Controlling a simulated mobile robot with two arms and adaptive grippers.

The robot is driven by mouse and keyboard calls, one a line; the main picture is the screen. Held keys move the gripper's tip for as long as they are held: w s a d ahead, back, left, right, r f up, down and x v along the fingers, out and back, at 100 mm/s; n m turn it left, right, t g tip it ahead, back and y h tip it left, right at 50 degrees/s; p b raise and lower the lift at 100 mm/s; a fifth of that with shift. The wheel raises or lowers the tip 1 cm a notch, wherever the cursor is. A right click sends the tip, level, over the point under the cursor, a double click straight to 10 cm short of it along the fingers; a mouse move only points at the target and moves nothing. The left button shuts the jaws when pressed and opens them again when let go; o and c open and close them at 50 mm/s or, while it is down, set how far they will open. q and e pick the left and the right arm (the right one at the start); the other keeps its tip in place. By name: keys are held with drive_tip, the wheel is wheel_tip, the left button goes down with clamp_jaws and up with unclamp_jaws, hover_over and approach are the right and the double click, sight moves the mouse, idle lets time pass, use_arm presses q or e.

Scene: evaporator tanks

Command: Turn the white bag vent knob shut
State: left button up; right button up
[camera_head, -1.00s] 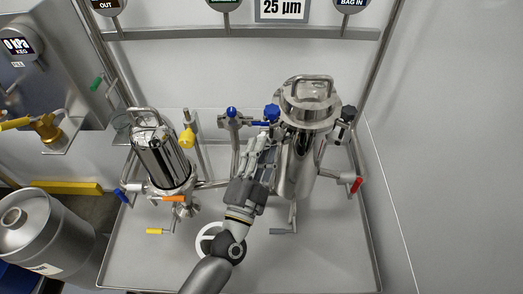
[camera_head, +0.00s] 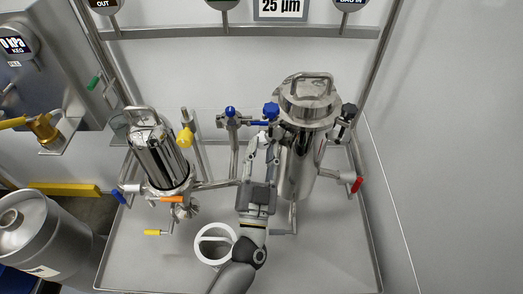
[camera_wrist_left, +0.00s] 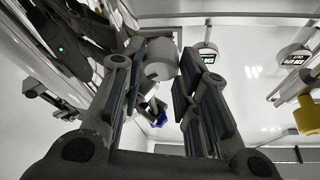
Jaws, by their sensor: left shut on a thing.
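My left gripper (camera_head: 263,143) reaches up to the left side of the tall steel bag housing (camera_head: 301,160), just below its lid. The left wrist view shows its two dark fingers (camera_wrist_left: 173,68) on either side of a whitish cylindrical knob (camera_wrist_left: 160,60), which I take to be the white bag vent knob. The gripper is shut on it, with the knob close against the left finger in that view. In the head view the fingers hide the knob. A blue knob (camera_wrist_left: 154,113) shows beyond the fingers. My right gripper is in neither view.
Blue knobs (camera_head: 271,111) and a black knob (camera_head: 349,111) flank the housing top. A red-handled valve (camera_head: 357,185) is at right. A smaller steel housing (camera_head: 160,155) with a yellow knob (camera_head: 186,137) stands left. A white bucket (camera_head: 200,246) sits beside my arm.

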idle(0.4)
use_arm(q)
drive_tip(key=o, duration=1)
drive_tip(key=v, duration=1.2)
drive_tip(key=shift+d, duration=0.1)
